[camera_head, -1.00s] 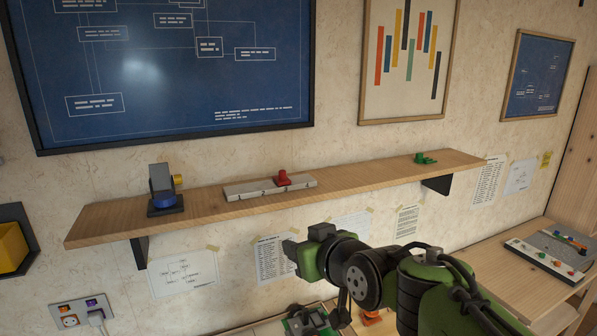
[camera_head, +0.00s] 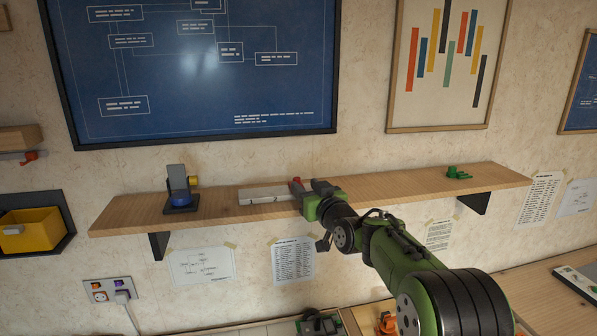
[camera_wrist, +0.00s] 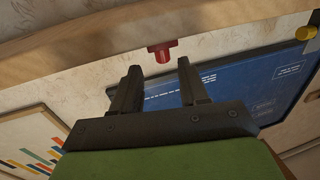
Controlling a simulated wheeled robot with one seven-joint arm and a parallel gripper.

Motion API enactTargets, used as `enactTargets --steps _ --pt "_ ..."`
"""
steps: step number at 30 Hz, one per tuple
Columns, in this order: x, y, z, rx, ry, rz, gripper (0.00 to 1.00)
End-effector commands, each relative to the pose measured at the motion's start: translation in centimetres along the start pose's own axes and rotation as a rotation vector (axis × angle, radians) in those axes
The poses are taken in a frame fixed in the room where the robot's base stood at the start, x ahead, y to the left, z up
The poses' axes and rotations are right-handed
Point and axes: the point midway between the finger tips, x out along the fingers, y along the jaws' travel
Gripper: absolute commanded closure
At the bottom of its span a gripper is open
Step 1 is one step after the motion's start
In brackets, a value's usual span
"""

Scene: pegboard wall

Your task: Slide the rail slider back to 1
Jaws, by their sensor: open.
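The rail slider is a pale grey rail (camera_head: 265,194) lying along the wooden shelf, with a red knob (camera_head: 295,184) near its right part. My gripper partly hides the rail's right end. My gripper (camera_head: 318,186) is at the shelf, just right of the knob in the head view. In the wrist view my gripper (camera_wrist: 158,65) is open and empty, and the red knob (camera_wrist: 163,51) shows between and beyond its fingertips. I cannot tell whether the fingers touch it.
The wooden shelf (camera_head: 400,188) also holds a blue and grey device (camera_head: 179,190) with a yellow knob at left and a small green piece (camera_head: 459,172) at right. A framed blueprint (camera_head: 190,75) hangs behind. A yellow bin (camera_head: 30,230) is at far left.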

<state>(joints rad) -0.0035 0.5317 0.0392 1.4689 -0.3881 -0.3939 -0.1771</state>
Motion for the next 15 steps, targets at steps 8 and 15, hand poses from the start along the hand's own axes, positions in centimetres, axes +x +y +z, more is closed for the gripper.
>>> enactTargets --steps 8,15 --pt "5.1 -0.1 -0.4 0.001 0.0 -0.002 0.56" --pt "5.7 -0.1 -0.1 0.0 0.0 -0.001 0.56"
